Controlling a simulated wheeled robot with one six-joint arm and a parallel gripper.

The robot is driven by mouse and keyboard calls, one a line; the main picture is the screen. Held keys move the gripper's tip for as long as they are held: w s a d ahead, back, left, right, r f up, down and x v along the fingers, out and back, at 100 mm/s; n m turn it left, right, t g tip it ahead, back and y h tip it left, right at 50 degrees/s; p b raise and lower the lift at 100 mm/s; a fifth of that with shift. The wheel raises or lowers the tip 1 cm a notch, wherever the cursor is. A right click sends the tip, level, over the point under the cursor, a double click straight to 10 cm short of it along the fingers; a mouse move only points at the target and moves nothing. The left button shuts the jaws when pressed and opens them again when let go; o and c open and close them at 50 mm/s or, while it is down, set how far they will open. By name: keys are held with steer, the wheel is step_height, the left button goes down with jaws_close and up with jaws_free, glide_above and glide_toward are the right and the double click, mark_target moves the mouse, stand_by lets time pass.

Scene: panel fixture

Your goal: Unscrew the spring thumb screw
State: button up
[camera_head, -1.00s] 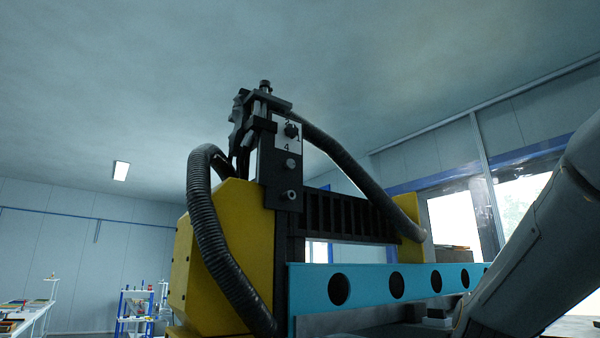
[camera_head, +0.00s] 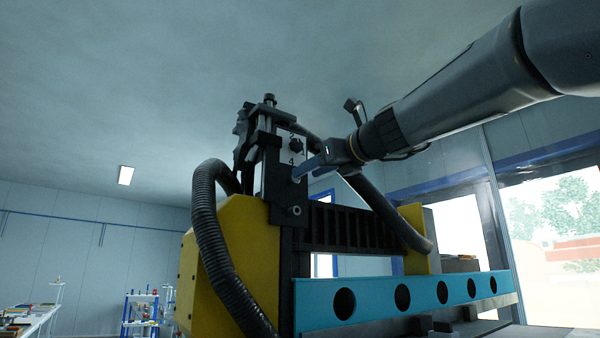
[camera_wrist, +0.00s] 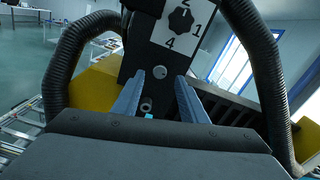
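A black upright panel (camera_head: 271,172) carries a black dial knob (camera_head: 296,145) on a white numbered plate, with two small round metal fittings below. The upper fitting (camera_wrist: 160,72) shows just beyond and between my fingertips in the wrist view; in the head view my fingers cover it. The lower fitting (camera_head: 294,210) is also seen between my fingers (camera_wrist: 146,104) in the wrist view. I cannot tell for sure which is the spring thumb screw. My gripper (camera_head: 297,177) has its two blue fingers apart with nothing between them, pointing at the panel near the upper fitting; contact cannot be told.
Ribbed black hoses (camera_head: 212,240) loop on both sides of the panel, the right one (camera_head: 375,205) passing close below my wrist. A yellow housing (camera_head: 235,250) stands behind. A teal beam with round holes (camera_head: 375,298) runs low in front. Space above my arm is clear.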

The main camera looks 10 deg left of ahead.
steer(key=p+x, duration=0.1)
steer(key=x, duration=0.3)
steer(key=shift+w+a, duration=0.15)
steer(key=shift+w, duration=0.05)
jaws_close()
